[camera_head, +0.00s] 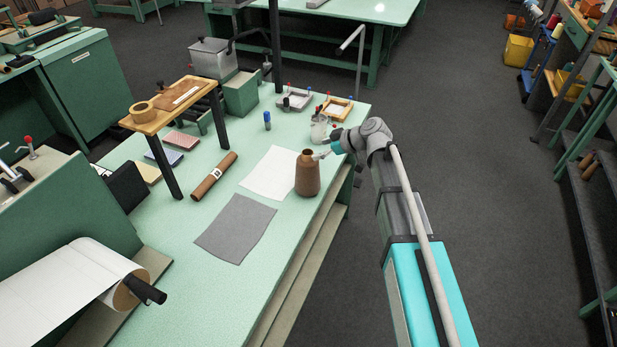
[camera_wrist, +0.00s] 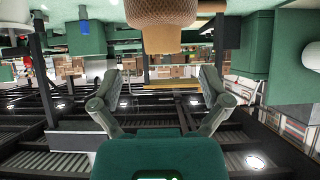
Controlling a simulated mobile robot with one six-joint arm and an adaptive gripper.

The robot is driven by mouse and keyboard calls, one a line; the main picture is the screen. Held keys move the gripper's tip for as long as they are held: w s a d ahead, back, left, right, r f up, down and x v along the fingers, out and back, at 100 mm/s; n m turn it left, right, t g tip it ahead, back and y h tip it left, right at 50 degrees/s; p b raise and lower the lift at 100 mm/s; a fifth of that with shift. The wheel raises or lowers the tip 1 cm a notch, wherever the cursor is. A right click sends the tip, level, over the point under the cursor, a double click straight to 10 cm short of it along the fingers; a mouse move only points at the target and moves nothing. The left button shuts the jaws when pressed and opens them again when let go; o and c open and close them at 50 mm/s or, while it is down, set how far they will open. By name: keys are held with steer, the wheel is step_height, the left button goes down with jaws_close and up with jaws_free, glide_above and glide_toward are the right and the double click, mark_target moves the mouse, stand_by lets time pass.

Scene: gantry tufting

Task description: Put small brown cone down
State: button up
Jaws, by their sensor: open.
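The small brown cone (camera_head: 307,175), bottle-shaped with a narrow neck, stands upright on the green table, at the right edge of a white sheet (camera_head: 270,172). My gripper (camera_head: 322,152) is just to the right of its neck in the head view. In the wrist view, which is upside down, my gripper (camera_wrist: 160,88) has its two fingers spread with nothing between them. The textured brown cone (camera_wrist: 163,14) shows at the top edge there, beyond the fingertips and partly cut off.
A grey sheet (camera_head: 235,228) and a brown roll (camera_head: 214,177) lie on the table (camera_head: 190,255). A whitish container (camera_head: 319,130) stands behind the cone, near my wrist. Small trays (camera_head: 338,108) are farther back. The table's right edge is close to the cone.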

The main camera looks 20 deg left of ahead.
mark_target(312, 153)
stand_by(0.3)
steer(key=shift+b+x, duration=1.2)
steer(key=shift+x, duration=0.75)
steer(key=shift+s+a+f+b, duration=0.1)
steer(key=shift+a+f+b, duration=0.2)
steer(key=shift+a+f, duration=0.2)
steer(key=shift+r, duration=0.1)
jaws_close()
